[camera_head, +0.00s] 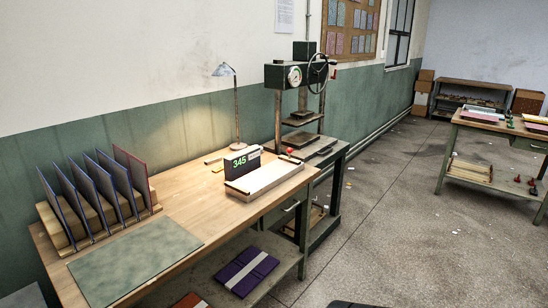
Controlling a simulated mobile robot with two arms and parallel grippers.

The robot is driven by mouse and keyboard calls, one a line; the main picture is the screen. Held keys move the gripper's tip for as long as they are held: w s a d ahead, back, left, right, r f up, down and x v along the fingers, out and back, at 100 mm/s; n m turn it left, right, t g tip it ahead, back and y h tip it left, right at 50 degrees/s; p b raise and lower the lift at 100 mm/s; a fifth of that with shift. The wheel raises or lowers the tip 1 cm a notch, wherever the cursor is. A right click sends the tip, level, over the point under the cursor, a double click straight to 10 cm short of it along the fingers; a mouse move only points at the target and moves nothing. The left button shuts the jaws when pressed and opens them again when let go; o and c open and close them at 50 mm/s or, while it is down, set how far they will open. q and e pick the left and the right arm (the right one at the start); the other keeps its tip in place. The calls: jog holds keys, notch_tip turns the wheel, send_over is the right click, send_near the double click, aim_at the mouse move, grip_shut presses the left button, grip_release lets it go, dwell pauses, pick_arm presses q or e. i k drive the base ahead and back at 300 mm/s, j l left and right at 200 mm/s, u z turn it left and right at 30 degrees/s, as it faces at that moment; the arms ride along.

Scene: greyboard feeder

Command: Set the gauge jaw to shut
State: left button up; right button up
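No part labelled as a gauge jaw can be made out for certain at this distance. On the wooden bench (185,215) stands a low pale tray-like device (268,183) with a dark display (240,162) reading 345 in green at its back left. A small red knob (290,151) shows at its back right. Behind it stands a dark green press with a round dial (294,76) and a handwheel (318,68). Whether any jaw is open or shut cannot be seen. Neither of my grippers is in view.
A rack of upright boards (75,205) and a green mat (134,262) are on the bench's left. A desk lamp (236,110) stands behind. Purple covers (246,270) lie on the shelf below. Another table (505,125) is at the right. The floor between is mostly clear.

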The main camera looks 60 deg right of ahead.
aim_at(289, 151)
jog(key=z, duration=2.15)
jog(key=i+u, duration=0.25)
jog(key=i, duration=0.35)
jog(key=l, duration=0.05)
